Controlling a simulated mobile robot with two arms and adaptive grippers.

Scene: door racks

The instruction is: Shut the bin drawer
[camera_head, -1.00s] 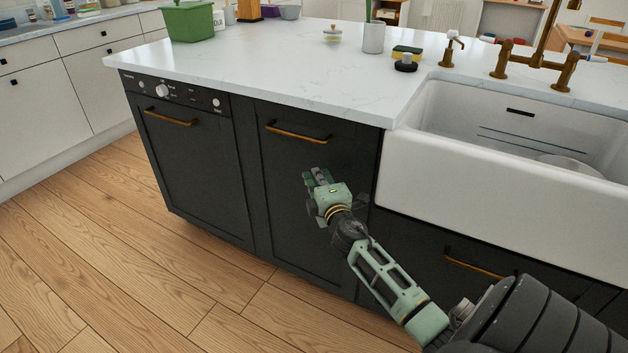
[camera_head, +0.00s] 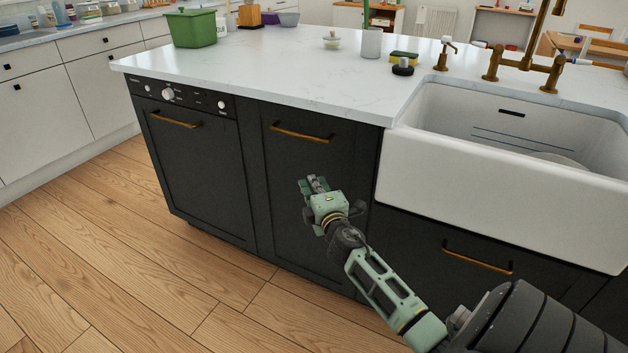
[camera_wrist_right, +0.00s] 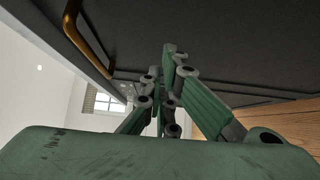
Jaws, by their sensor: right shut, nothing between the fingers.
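The bin drawer (camera_head: 283,165) has a tall dark front with a brass bar handle (camera_head: 302,132) near its top. It stands between the dishwasher and the sink, and its front looks level with the fronts beside it. In the right wrist view the dark front (camera_wrist_right: 225,40) fills the top, with the brass handle (camera_wrist_right: 82,32) at upper left. My right gripper (camera_head: 314,184) is shut and empty, in front of the drawer below the handle. I cannot tell whether its fingertips (camera_wrist_right: 170,50) touch the front. My left gripper is not in view.
The dishwasher (camera_head: 200,170) is left of the drawer. The white sink (camera_head: 490,185) juts out at right, above another dark front with a brass handle (camera_head: 477,257). The white countertop (camera_head: 290,70) overhangs the drawer. The wooden floor (camera_head: 110,260) is clear at left.

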